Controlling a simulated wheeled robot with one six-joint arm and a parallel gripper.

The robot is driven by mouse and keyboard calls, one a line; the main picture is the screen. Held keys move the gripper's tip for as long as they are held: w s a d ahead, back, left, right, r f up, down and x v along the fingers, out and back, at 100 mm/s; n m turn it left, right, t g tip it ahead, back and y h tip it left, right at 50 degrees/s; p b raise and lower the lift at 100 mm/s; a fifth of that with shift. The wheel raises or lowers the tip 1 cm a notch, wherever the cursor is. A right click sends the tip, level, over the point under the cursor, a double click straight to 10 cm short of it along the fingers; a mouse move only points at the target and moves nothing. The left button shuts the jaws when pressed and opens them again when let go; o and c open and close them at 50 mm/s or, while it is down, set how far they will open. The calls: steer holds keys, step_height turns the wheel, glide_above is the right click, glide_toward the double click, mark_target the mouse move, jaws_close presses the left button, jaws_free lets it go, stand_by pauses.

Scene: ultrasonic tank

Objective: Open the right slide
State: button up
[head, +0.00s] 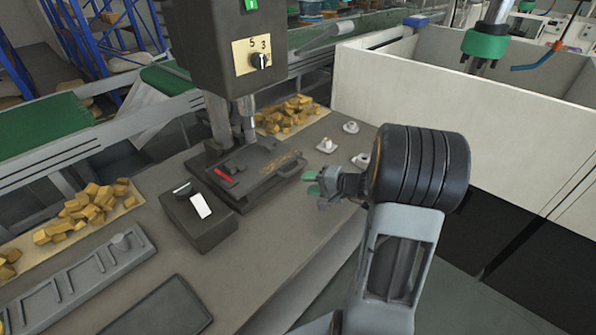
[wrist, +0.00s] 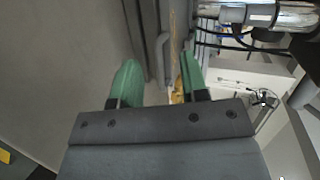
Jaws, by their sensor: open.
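A dark slide plate (head: 262,177) lies under the press on the grey bench, with brass-coloured bits on top. A bar handle (head: 289,171) is on its right end; I take this as the right slide. My gripper (head: 311,184), with green fingertips, is open and empty just right of the handle, apart from it. In the wrist view, a grey bent bar (wrist: 163,50), which looks like the handle, lies ahead between the two green fingers of my gripper (wrist: 160,78). How far the slide stands out is hard to tell.
The press head (head: 222,50) with a dial stands over the plate. A dark box (head: 200,222) with a white plate is left of it. Small metal parts (head: 327,145) stand behind my gripper. Yellow pieces (head: 85,210) lie at left. A white wall (head: 430,100) is at right.

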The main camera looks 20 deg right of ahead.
mark_target(300, 168)
steer(key=w+d+f+m+t+h, duration=0.2)
steer(key=d+f+m+t, duration=0.1)
steer(key=d, duration=0.4)
steer(key=x, duration=0.4)
steer(key=p+x, duration=0.1)
steer(key=x, duration=0.3)
steer(key=p+x, duration=0.1)
steer(key=x, duration=0.4)
steer(key=shift+w+d+r, duration=0.1)
steer(key=shift+w+r, duration=0.1)
steer(key=shift+r, duration=0.1)
steer(key=shift+c, duration=0.2)
jaws_close()
